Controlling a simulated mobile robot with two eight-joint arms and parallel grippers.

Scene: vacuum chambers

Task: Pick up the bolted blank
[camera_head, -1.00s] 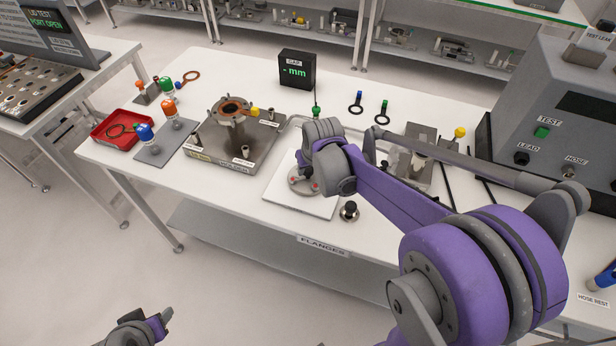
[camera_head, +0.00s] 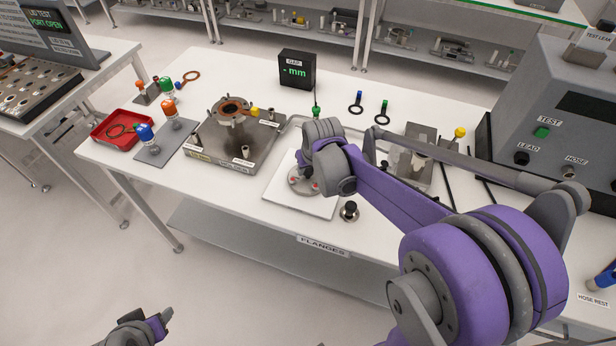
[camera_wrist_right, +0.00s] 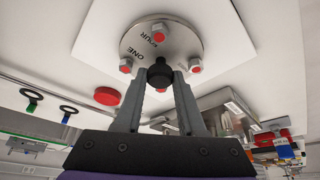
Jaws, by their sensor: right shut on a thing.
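The bolted blank is a round metal disc (camera_wrist_right: 185,40) with red-tipped bolts around its rim and the words ONE and FOUR on its face. In the right wrist view a black knob (camera_wrist_right: 159,74) stands at its middle. My right gripper (camera_wrist_right: 160,82) is shut on that knob. In the head view the blank (camera_head: 298,184) is at the white square plate (camera_head: 285,205), partly covered by my right wrist; I cannot tell whether it touches the plate. My left gripper (camera_head: 160,322) is low at the left, away from the table; its jaw gap is unclear.
A metal fixture with a flanged port (camera_head: 233,115) stands left of the plate. A red tray (camera_head: 122,127) is farther left. A black-topped knob (camera_head: 349,209) stands close to the plate's right corner. A gap display (camera_head: 297,68) is behind. A grey tester (camera_head: 555,125) stands right.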

